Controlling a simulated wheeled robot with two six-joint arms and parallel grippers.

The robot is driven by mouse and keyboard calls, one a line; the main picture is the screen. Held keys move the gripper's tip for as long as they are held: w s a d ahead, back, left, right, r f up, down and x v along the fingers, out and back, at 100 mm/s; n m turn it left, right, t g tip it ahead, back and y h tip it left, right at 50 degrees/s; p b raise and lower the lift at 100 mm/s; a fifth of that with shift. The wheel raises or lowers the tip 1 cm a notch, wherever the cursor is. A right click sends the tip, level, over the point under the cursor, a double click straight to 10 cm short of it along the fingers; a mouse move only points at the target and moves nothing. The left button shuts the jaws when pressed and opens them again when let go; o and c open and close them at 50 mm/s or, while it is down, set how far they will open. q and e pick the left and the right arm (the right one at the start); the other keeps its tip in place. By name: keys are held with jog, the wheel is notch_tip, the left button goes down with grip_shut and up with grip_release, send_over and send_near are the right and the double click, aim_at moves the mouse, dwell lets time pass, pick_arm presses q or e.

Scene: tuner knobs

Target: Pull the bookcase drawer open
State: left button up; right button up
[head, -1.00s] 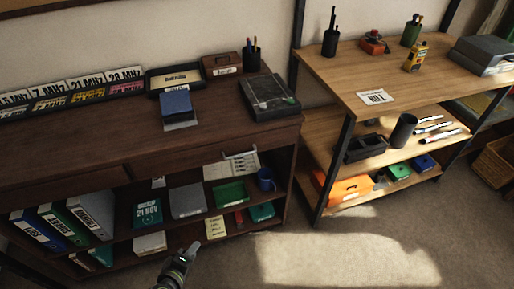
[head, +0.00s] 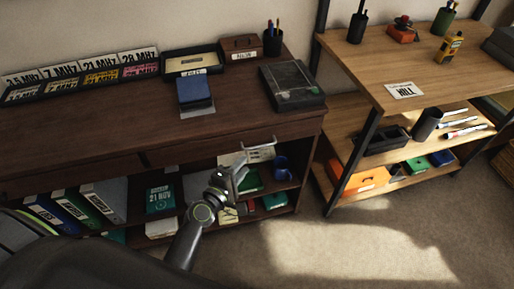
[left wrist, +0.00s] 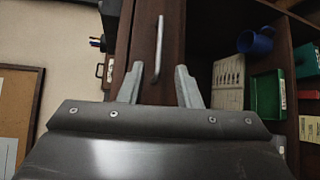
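The dark wood bookcase (head: 120,129) stands at the left of the head view. Its right drawer front (head: 200,150) looks flush and closed, with a metal bar handle (head: 262,147). My left gripper (head: 240,172) is just in front of and below the handle. In the left wrist view the two fingers of my left gripper (left wrist: 158,72) are apart, with nothing held. The handle (left wrist: 160,42) lies ahead, its near end between the fingertips in the picture; I cannot tell whether they touch. My right gripper is not in view.
Binders (head: 78,205), boxes and a blue mug (head: 281,166) fill the shelves below. A blue box (head: 194,91) and a dark case (head: 292,85) sit on top. A wooden shelf unit (head: 430,70) stands at the right. The floor (head: 340,245) in front is clear.

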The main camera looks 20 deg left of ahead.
pick_arm(q)
jog(key=x, duration=0.9)
jog(key=shift+w, duration=0.1)
grip_shut()
